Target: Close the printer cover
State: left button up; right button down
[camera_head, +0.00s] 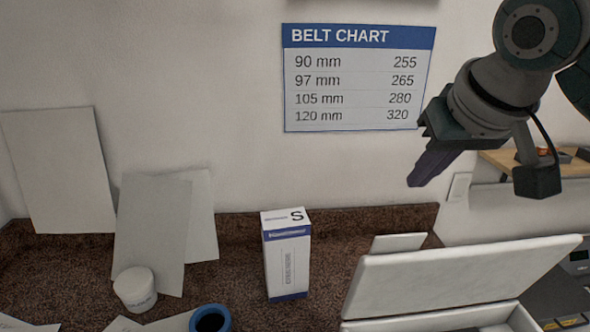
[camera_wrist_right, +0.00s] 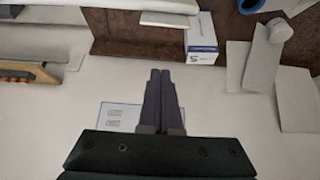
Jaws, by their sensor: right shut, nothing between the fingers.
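The printer (camera_head: 440,322) is at the lower right of the head view, partly cut off by the bottom edge. Its white cover (camera_head: 455,275) stands raised and tilted, with the opening showing below it. My right gripper (camera_head: 415,184) is shut and empty, above and behind the cover, in front of the wall. In the right wrist view the shut fingers (camera_wrist_right: 160,72) point up the picture, and a light edge that may be the cover (camera_wrist_right: 165,19) lies beyond them. My left gripper is in neither view.
A white and blue box (camera_head: 287,258) stands on the brown counter left of the printer. A white jar (camera_head: 135,289), a blue ring-shaped item (camera_head: 210,319) and leaning white panels (camera_head: 152,232) are further left. A wooden shelf (camera_head: 500,160) is at right. A belt chart (camera_head: 356,78) hangs on the wall.

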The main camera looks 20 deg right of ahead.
aim_at(403, 237)
jog(key=f+p, duration=0.1)
jog(key=f, duration=0.2)
jog(key=w+f+p, duration=0.1)
jog(key=f+p, duration=0.1)
jog(key=f, duration=0.1)
jog(key=w+f+p, duration=0.1)
jog(key=f, duration=0.1)
jog(key=shift+d+f, duration=0.3)
jog(key=shift+f, duration=0.1)
jog(key=shift+s+a+f+p, duration=0.1)
jog(key=shift+s+f+p, duration=0.1)
jog(key=shift+s+p, duration=0.1)
